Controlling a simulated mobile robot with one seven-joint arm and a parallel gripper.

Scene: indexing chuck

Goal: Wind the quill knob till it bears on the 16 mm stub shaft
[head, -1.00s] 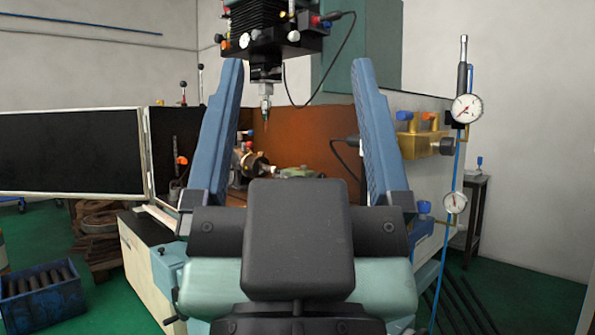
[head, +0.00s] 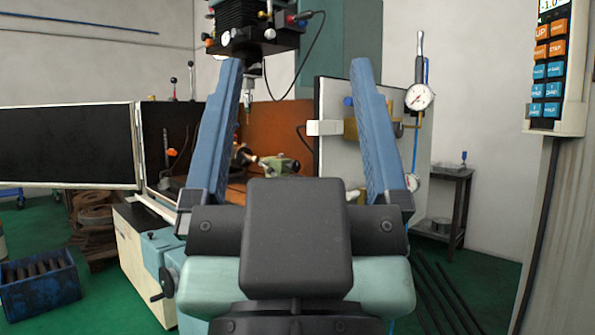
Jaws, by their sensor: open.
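My gripper (head: 296,64) is open and empty, its two blue fingers raised and wide apart in the foreground. Between the fingers, beyond them, is the machine's work area. A chuck (head: 240,155) sits there close to the left finger, partly covered by it. A short pale shaft (head: 254,158) seems to stick out of the chuck to the right. A green tailstock-like body (head: 277,163) stands just right of the shaft, with a small dark round part (head: 295,167) at its right end that may be the quill knob. Whether anything touches the shaft is too small to tell. My gripper is apart from all of these.
The machine head with a spindle (head: 252,35) hangs above the work area. A pale door panel (head: 333,150) stands behind the right finger, with a dial gauge (head: 419,97) beside it. A button pendant (head: 555,75) is at far right. A blue crate (head: 40,292) is on the floor at left.

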